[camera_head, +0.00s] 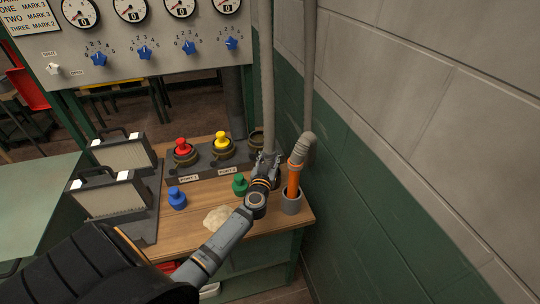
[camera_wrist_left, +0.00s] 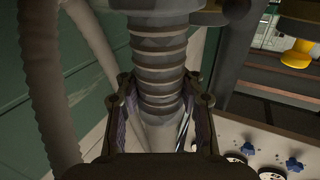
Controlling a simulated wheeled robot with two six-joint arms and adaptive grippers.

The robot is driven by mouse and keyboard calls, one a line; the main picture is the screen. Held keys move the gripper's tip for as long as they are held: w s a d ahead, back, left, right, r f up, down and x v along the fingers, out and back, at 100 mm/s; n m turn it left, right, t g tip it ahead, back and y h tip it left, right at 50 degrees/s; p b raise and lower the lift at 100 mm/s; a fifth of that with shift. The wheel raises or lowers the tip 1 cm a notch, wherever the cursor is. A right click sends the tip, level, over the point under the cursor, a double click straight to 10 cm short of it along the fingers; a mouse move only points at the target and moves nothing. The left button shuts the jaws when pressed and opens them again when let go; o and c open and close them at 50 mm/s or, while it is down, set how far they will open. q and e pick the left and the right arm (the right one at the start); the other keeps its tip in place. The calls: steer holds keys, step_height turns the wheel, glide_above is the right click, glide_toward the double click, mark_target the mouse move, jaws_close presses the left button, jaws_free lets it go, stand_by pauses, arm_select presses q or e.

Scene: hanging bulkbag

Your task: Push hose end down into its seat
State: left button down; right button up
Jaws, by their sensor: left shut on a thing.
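My left gripper (camera_head: 266,165) is shut on a grey ribbed hose (camera_head: 267,90) that hangs down from above. In the left wrist view the ribbed hose (camera_wrist_left: 158,68) runs between the two fingers of the gripper (camera_wrist_left: 160,105). The hose's lower end and whatever is directly under it are hidden in the head view. A seat block (camera_head: 212,160) with labelled points lies on the wooden bench beside the gripper. A dark round seat (camera_head: 257,138) shows partly behind the gripper. I cannot tell how the hose end sits against a seat. My right gripper is not in view.
A second grey hose (camera_head: 308,75) bends into an orange pipe standing in a grey cup (camera_head: 292,203), close right of my gripper. Red (camera_head: 181,146) and yellow (camera_head: 222,141) plugs sit in the block. Blue (camera_head: 177,198) and green (camera_head: 240,184) plugs stand on the bench. A wall bounds the right.

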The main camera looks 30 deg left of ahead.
arm_select(q)
steer(key=shift+f, duration=0.3)
steer(key=c, duration=0.7)
jaws_free()
steer(key=shift+c, duration=0.2)
steer(key=shift+s+d+f, duration=0.15)
steer(key=shift+s, duration=0.15)
steer(key=v, duration=1.1)
steer(key=shift+s, duration=0.15)
